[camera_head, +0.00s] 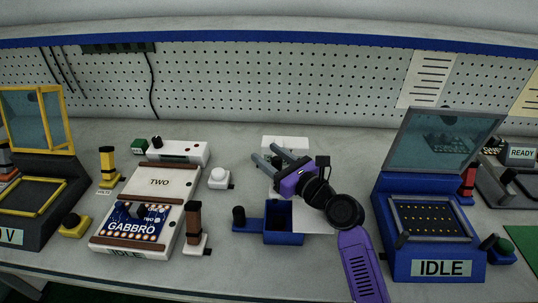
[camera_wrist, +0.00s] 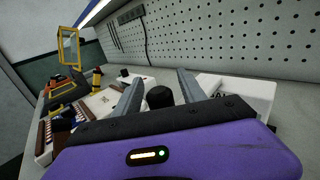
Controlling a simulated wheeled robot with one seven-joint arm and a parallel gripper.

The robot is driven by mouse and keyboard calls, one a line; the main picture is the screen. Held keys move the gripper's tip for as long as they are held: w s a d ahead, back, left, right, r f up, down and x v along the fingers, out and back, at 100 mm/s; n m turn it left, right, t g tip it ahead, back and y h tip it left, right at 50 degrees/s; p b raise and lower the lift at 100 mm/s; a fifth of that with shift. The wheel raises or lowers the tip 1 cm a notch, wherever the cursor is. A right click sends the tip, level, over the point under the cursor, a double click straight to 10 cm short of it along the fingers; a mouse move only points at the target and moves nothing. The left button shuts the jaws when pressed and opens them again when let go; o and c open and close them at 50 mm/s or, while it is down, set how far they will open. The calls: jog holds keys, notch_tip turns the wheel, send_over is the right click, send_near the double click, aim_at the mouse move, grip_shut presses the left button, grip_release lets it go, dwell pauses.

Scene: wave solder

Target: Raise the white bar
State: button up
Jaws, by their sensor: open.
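No single piece is clearly the white bar. The white press (camera_head: 113,243) marked GABBRO and IDLE stands left of centre, with a flat white plate (camera_head: 172,181) reading TWO between brown rails across its back half. A white box (camera_head: 178,150) lies behind it. My gripper (camera_head: 265,152) is open and empty at centre, right of the press and apart from it, its grey fingers pointing back and left. In the wrist view a dark round knob (camera_wrist: 160,97) shows between the fingers (camera_wrist: 160,77); I cannot tell what it belongs to or how near it is.
A white button (camera_head: 219,176) and a brown-topped post (camera_head: 194,222) stand right of the press. A blue bin (camera_head: 283,238) sits below my arm. A blue station (camera_head: 440,250) is at right, a yellow-framed station (camera_head: 38,120) at left. A pegboard (camera_head: 300,85) closes the back.

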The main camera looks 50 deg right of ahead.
grip_shut()
dwell(1.4)
